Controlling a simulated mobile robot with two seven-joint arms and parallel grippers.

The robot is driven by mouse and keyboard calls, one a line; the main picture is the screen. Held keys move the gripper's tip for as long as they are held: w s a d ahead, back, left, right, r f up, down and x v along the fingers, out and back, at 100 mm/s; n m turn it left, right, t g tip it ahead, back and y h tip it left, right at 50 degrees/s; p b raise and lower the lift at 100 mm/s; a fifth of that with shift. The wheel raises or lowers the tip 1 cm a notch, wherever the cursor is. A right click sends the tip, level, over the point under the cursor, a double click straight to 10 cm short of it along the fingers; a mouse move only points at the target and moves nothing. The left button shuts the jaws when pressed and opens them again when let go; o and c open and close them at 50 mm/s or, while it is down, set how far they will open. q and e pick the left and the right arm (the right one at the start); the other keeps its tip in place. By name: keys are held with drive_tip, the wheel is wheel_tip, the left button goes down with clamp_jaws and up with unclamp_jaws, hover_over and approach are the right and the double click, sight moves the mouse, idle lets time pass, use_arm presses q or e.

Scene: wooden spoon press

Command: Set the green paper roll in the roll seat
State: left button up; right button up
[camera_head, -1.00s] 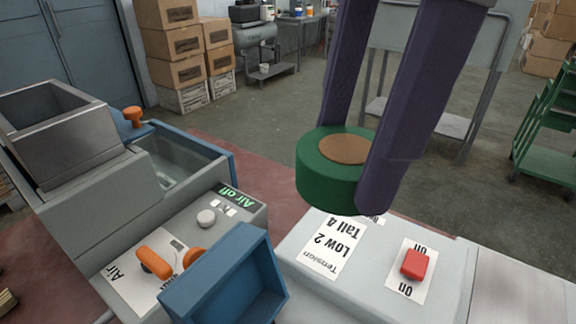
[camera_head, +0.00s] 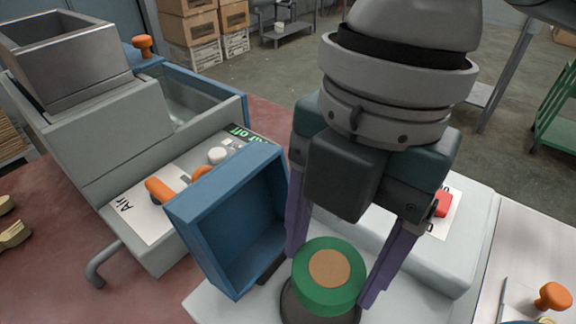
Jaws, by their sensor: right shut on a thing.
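The green paper roll (camera_head: 315,299) has a tan disc on its top and sits between the purple fingers of my right gripper (camera_head: 330,275). The gripper points down and is shut on the roll's sides. Just under the roll is a dark round rim (camera_head: 292,306), which looks like the roll seat, on the pale grey machine top. The roll covers most of it, and I cannot tell whether they touch. My left gripper is not in view.
An open blue box (camera_head: 232,222) stands close to the left of the roll. An orange lever (camera_head: 160,190) and white knob (camera_head: 218,155) are behind it. A red switch (camera_head: 442,204) is at the right, partly behind my arm. An orange knob (camera_head: 552,296) is at the lower right.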

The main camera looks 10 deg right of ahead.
sight(325, 287)
wheel_tip(325, 287, down, 6)
drive_tip(key=shift+b, duration=0.45)
drive_tip(key=shift+f, duration=0.15)
drive_tip(key=o, duration=1.3)
drive_tip(key=r, duration=0.4)
drive_tip(key=d+r+p, duration=0.1)
drive_tip(key=r, duration=0.3)
drive_tip(key=w+r, duration=0.1)
drive_tip(key=r, duration=0.3)
drive_tip(key=shift+d+r+p, duration=0.15)
drive_tip(key=shift+p, duration=0.2)
